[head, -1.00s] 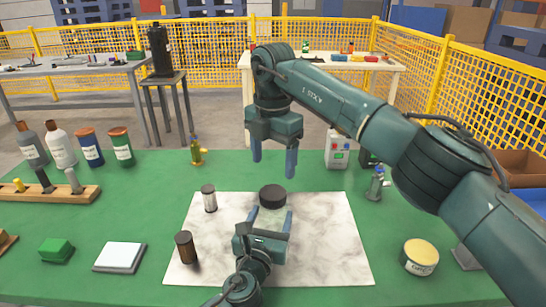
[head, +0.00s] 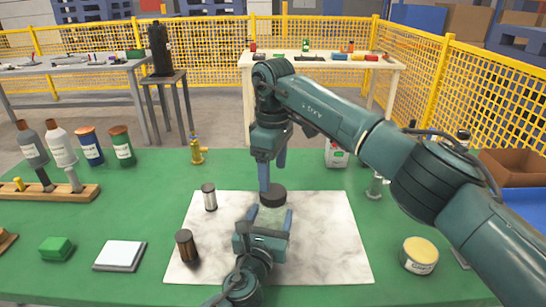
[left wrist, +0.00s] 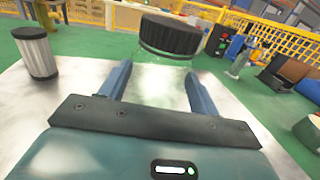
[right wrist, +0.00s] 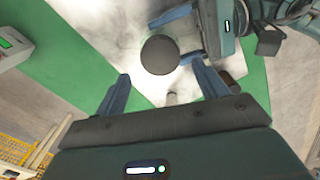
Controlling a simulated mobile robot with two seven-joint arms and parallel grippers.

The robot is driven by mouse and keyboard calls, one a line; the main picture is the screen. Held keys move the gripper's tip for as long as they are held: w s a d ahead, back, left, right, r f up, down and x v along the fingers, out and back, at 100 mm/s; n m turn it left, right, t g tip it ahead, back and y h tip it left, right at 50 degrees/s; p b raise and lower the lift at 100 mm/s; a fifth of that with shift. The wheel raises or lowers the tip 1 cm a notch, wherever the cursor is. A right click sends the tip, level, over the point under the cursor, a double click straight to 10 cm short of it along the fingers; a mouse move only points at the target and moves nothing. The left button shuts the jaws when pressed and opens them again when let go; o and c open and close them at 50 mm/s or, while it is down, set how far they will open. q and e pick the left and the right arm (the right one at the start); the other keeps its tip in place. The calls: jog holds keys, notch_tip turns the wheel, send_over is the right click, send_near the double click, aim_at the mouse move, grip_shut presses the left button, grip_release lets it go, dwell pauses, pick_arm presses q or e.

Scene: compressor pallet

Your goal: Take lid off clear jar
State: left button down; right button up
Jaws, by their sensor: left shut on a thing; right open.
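The clear jar (left wrist: 160,72) stands on the white marble-look mat with its black ribbed lid (head: 274,196) on top. The lid also shows in the left wrist view (left wrist: 172,37) and from above in the right wrist view (right wrist: 160,54). My left gripper (head: 269,217) is shut on the jar's clear body, below the lid; the body is hard to see. My right gripper (head: 272,178) is open and pointing down over the lid. In the head view, one finger overlaps the lid's left edge; I cannot tell whether it touches.
On the mat (head: 325,250) left of the jar are a silver cylinder with a dark top (head: 209,197) and a brown jar (head: 186,245). A yellow-topped tin (head: 419,255) stands on the green table at right. The mat's right part is clear.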

aim_at(273, 191)
jog(key=shift+f, duration=2.65)
jog(key=shift+c, duration=0.4)
